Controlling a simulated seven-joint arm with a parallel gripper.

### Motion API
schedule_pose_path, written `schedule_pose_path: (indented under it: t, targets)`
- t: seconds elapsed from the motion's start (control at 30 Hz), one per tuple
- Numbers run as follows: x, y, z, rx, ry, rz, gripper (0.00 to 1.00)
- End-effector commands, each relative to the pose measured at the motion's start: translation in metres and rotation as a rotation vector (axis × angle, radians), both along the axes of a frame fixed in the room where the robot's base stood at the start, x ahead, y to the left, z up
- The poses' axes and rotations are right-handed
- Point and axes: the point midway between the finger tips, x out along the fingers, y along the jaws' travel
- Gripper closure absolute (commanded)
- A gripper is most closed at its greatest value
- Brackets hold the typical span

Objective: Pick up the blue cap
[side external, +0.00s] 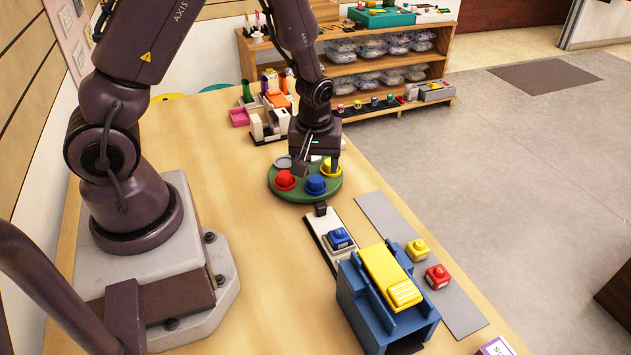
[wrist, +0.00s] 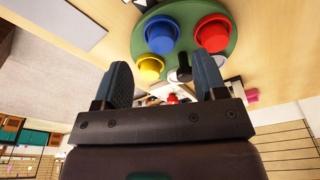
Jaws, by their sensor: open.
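The blue cap (side external: 316,185) sits on a round green tray (side external: 307,198), between a red cap (side external: 285,180) and a yellow cap (side external: 331,169). My gripper (side external: 318,162) is over the back part of the tray, behind the blue cap and close to the yellow one. In the wrist view, my gripper (wrist: 162,80) has its two fingers wide apart with nothing held between them. The blue cap (wrist: 161,36) lies beyond the fingertips there, with the red cap (wrist: 213,32) and yellow cap (wrist: 150,68) beside it. The gripper partly covers the yellow cap in the side view.
A white-based holder (side external: 333,243) with a blue-topped block stands in front of the tray. A blue stand with a yellow top (side external: 388,277) is nearer. Yellow (side external: 418,250) and red (side external: 437,277) blocks sit on a grey strip. The table left of the tray is clear.

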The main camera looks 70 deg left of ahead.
Motion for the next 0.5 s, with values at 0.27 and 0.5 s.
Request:
schedule_pose_path:
  t: [0.27, 0.5]
  targets:
    - [0.003, 0.010, -0.027, -0.001, 0.003, 0.004, 0.35]
    - [0.006, 0.015, -0.053, 0.000, 0.000, 0.001, 0.35]
